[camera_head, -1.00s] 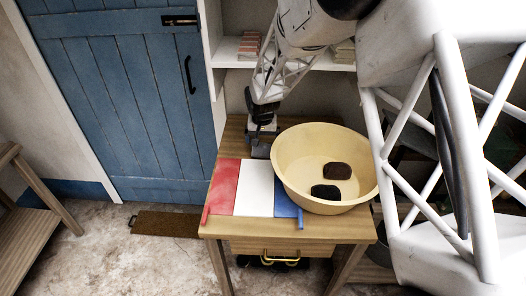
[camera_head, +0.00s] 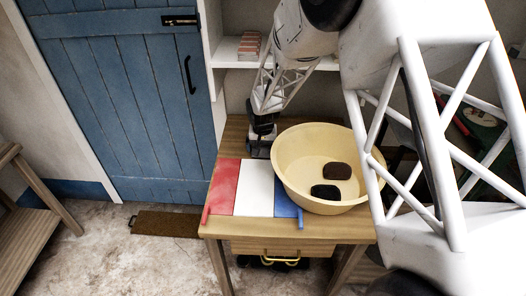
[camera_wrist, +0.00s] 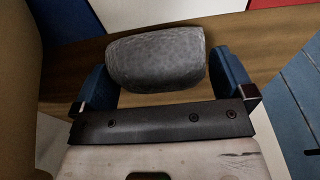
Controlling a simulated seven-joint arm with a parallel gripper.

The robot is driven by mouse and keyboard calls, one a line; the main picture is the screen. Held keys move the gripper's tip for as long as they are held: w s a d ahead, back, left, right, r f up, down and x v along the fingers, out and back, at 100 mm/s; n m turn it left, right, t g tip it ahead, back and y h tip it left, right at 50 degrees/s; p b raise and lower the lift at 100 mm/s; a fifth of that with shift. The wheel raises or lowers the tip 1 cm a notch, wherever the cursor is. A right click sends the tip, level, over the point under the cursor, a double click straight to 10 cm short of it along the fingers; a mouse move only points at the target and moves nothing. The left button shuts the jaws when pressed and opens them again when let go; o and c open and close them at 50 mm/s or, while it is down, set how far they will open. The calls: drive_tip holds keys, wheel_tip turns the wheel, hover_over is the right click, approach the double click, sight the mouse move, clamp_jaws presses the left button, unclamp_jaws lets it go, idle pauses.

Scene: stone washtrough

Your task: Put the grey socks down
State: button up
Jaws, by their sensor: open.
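The grey socks (camera_wrist: 157,58), a rounded grey bundle, show in the wrist view against the wooden tabletop, between the two blue fingers of my gripper (camera_wrist: 168,80). The fingers stand apart, with a gap on each side of the bundle. In the head view my gripper (camera_head: 259,146) is low over the back of the table, left of the basin and behind the coloured panels. The socks are mostly hidden there. The red panel (camera_head: 224,187), white panel (camera_head: 255,190) and blue panel (camera_head: 287,205) lie side by side on the table (camera_head: 225,229).
A cream basin (camera_head: 346,207) stands close to the right of my gripper. It holds a brown bundle (camera_head: 337,171) and a blackish bundle (camera_head: 325,192). A white shelf (camera_head: 235,58) is behind, and a blue door (camera_head: 130,100) is to the left. The three panels are bare.

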drive_tip(key=c, duration=0.7)
drive_tip(key=shift+r, duration=0.1)
drive_tip(key=shift+r, duration=4.9)
